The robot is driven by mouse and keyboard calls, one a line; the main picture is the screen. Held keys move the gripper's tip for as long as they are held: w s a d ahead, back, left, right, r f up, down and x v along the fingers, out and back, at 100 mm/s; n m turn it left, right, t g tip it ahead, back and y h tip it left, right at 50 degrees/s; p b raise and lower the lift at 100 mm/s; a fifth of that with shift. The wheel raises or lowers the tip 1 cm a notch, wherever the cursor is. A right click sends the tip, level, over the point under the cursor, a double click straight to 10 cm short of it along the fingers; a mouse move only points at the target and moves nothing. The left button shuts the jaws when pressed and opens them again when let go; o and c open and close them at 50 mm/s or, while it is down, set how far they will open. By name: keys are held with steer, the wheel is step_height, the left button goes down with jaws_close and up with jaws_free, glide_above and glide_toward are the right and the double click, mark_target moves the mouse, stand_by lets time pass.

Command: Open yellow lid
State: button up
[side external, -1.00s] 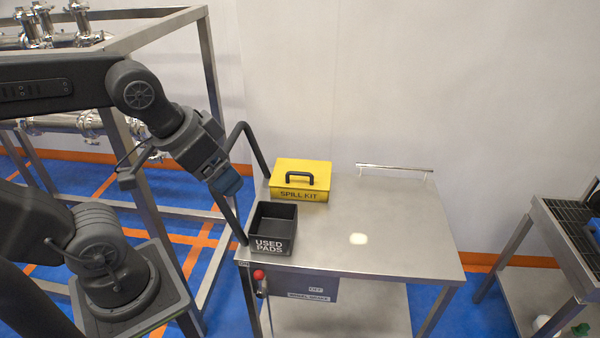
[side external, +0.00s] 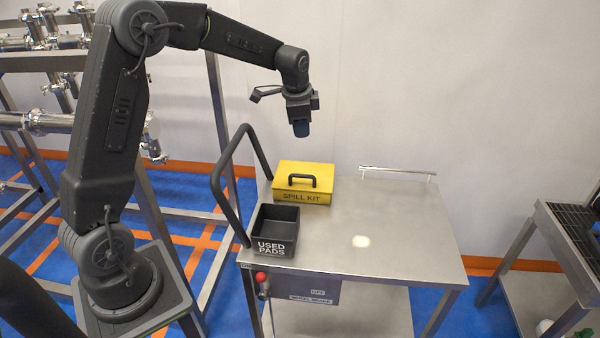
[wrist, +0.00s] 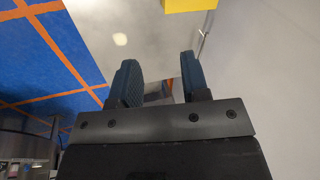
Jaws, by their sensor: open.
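The yellow lid (side external: 288,174) with a black handle (side external: 302,181) sits shut on the yellow box marked SPILL KIT (side external: 300,197), at the back left of the steel cart top. My gripper (side external: 301,130) points down and is above the box in the side view, apart from it. In the wrist view my gripper (wrist: 157,82) has its two blue fingers apart with nothing between them. A plain piece of the yellow box (wrist: 190,4) shows at the top edge of the wrist view; its handle is out of that frame.
An open black bin marked USED PADS (side external: 276,246) stands in front of the box. The cart's black push handle (side external: 222,178) rises at the left. A steel rail (side external: 398,170) is at the back. The steel cart top (side external: 410,240) is clear on the right.

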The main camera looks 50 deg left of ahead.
steer(key=w+a+f, duration=0.2)
steer(key=a+f, duration=0.1)
steer(key=f, duration=0.4)
steer(key=w+a+f+m, duration=0.1)
steer(key=w+a+f, duration=0.1)
steer(key=f, duration=0.6)
steer(key=w+a+f+m+g, duration=0.1)
steer(key=w+a+f, duration=0.1)
steer(key=f, duration=0.6)
steer(key=shift+w+a, duration=0.15)
steer(key=shift+a, duration=0.75)
jaws_close()
